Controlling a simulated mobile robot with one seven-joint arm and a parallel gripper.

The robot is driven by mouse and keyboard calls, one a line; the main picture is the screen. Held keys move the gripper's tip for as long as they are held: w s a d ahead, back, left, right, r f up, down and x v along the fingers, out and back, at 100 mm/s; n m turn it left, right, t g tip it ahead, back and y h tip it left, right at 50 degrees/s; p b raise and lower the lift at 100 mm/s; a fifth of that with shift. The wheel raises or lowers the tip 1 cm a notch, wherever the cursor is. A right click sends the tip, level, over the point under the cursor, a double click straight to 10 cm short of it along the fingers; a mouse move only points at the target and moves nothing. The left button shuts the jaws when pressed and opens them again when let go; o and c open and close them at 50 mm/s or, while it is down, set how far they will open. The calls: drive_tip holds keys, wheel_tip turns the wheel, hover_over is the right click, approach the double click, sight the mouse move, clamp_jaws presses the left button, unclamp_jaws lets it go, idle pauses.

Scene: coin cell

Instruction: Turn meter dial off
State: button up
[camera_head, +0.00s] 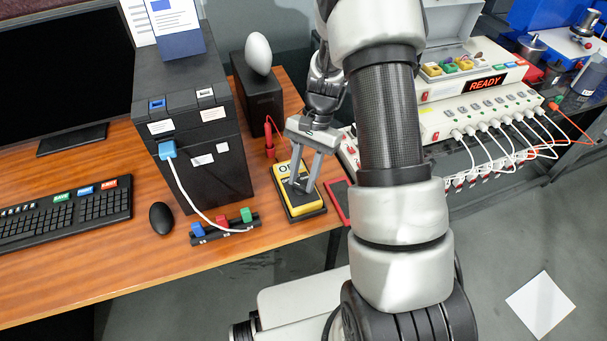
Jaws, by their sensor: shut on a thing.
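The meter (307,212) is a yellow and black handheld box lying on the wooden desk near its right edge. I cannot tell the dial's setting. A red probe (269,138) with a red lead stands beside the meter, up and to the left.
A black box tower (210,157) with a blue plug and white cable stands left of the meter. A small rack of coloured pieces (224,229) and a mouse (160,218) lie nearby. A white power strip (480,111) with several cables is at the right. A red-framed pad (338,200) lies beside the meter.

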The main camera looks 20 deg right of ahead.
drive_tip(key=shift+n, duration=0.6)
drive_tip(key=o, duration=1)
drive_tip(key=shift+o, duration=0.2)
drive_tip(key=shift+r, duration=0.1)
drive_tip(key=p+v, duration=0.2)
drive_tip(key=v, duration=1.5)
drive_tip(key=shift+w+p, duration=0.35)
drive_tip(key=shift+p, duration=0.05)
drive_tip(key=shift+a+r, duration=0.1)
drive_tip(key=shift+a, duration=0.05)
